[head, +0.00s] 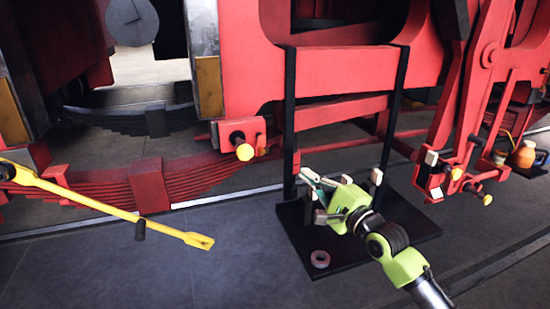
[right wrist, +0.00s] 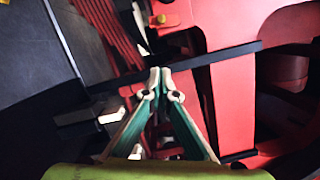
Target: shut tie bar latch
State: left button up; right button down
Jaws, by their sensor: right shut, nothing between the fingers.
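I cannot tell for certain which part is the tie bar latch. A black stand with two upright posts (head: 290,110) rises in the middle of the head view, in front of red bars. Small white-ended blocks show near the foot of the stand, one at the right (head: 376,176). My right gripper (head: 306,175) is low by the left post, its fingers pointing up and left. In the right wrist view its green fingers (right wrist: 160,80) are shut with nothing between them. Their tips appear close to a black bar (right wrist: 205,57); contact is unclear. My left gripper is out of view.
Red brackets with yellow knobs stand left (head: 245,152) and right (head: 456,174). A long yellow bar (head: 110,209) slants across the left. A pinkish ring (head: 320,259) lies on the black base plate (head: 420,232). The grey floor at lower left is clear.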

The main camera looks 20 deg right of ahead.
aim_at(262, 148)
jog(key=w+a+r+p, duration=0.2)
jog(key=w+a+p, duration=0.3)
jog(key=w, duration=0.4)
jog(key=shift+w+a, duration=0.25)
jog(key=shift+a, duration=0.5)
jog(key=shift+f, duration=0.1)
